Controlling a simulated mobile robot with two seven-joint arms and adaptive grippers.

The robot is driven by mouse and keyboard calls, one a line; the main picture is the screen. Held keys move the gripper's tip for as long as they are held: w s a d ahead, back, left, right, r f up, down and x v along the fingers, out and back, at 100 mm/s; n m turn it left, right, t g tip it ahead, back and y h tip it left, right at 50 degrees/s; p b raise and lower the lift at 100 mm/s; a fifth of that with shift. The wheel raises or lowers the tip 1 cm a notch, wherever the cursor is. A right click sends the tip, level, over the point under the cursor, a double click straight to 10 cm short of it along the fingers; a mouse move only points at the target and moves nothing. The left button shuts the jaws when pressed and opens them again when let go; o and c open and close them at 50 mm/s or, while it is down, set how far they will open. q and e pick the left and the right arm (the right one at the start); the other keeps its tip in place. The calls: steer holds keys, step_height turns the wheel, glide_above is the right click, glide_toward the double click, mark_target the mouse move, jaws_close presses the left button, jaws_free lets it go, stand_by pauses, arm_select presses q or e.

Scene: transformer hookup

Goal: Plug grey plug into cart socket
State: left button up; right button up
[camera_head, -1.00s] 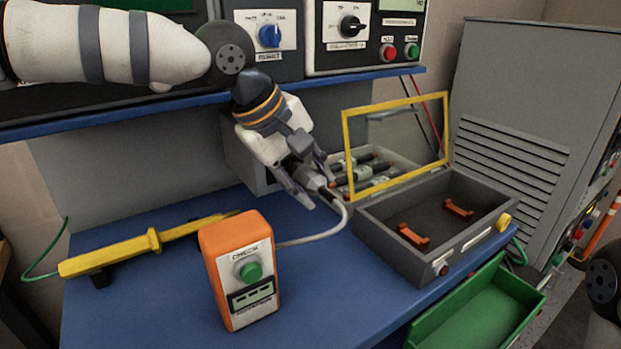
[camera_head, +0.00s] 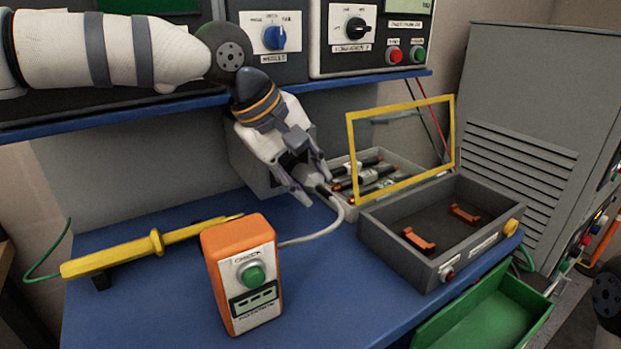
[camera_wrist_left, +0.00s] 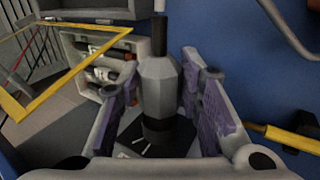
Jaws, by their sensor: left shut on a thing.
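My left gripper (camera_head: 312,193) is low over the back of the blue bench, beside the grey box with the raised lid. Its fingers are shut on the grey plug (camera_wrist_left: 161,85), which lies between the pads in the left wrist view. The plug has a grey body, a dark tip and a black base. In the head view the fingers largely hide it. A grey cable (camera_head: 315,236) runs from the plug area to behind the orange tester (camera_head: 240,270). I cannot make out the cart socket for certain.
An open dark case (camera_head: 425,240) with orange clips stands right of the gripper, and its yellow-framed lid (camera_head: 350,155) is raised. A yellow bar tool (camera_head: 115,256) lies left. A green drawer (camera_head: 485,315) sticks out at the front right. A grey cabinet (camera_head: 525,100) stands behind.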

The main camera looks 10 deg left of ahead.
arm_select(q)
steer(key=shift+w+a, duration=0.45)
arm_select(e)
steer(key=shift+s+f, duration=0.15)
steer(key=shift+s, duration=0.05)
arm_select(q)
steer(key=o, duration=1.4)
steer(key=shift+p+v, duration=0.7)
steer(key=shift+v, duration=2.85)
arm_select(e)
steer(key=shift+w+r+t, duration=0.5)
steer(key=shift+w+r, duration=0.6)
steer(key=shift+w, duration=0.1)
arm_select(q)
steer(key=shift+f, duration=0.1)
